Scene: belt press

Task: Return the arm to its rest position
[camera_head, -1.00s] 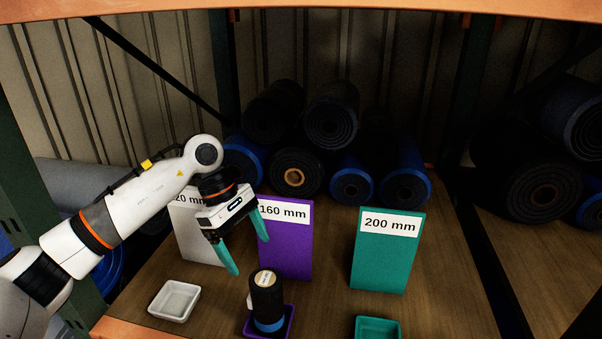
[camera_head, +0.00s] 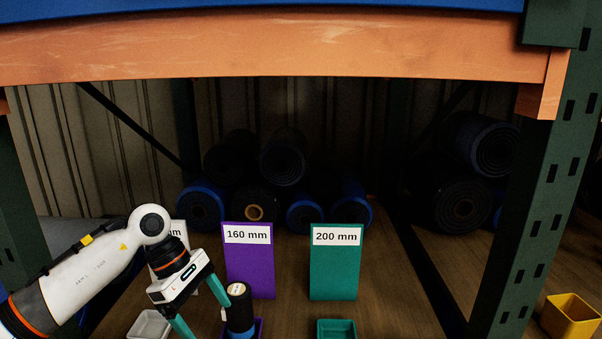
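My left arm comes in from the left over the shelf. Its gripper (camera_head: 206,303) has green fingers spread apart and is open, with nothing seen between them. One finger points down near the white tray, and the other reaches close to the black roll (camera_head: 239,309). I cannot tell whether that finger touches the roll. The roll stands upright in the purple tray (camera_head: 259,325), with a pale label on top and a blue band low down. My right gripper is not in view.
A white tray (camera_head: 149,325) and a green tray (camera_head: 336,328) sit along the front. Behind stand the purple 160 mm board (camera_head: 250,270) and green 200 mm board (camera_head: 335,270). An orange beam (camera_head: 290,50) crosses above. A green post (camera_head: 535,190) and yellow bin (camera_head: 570,318) are at right.

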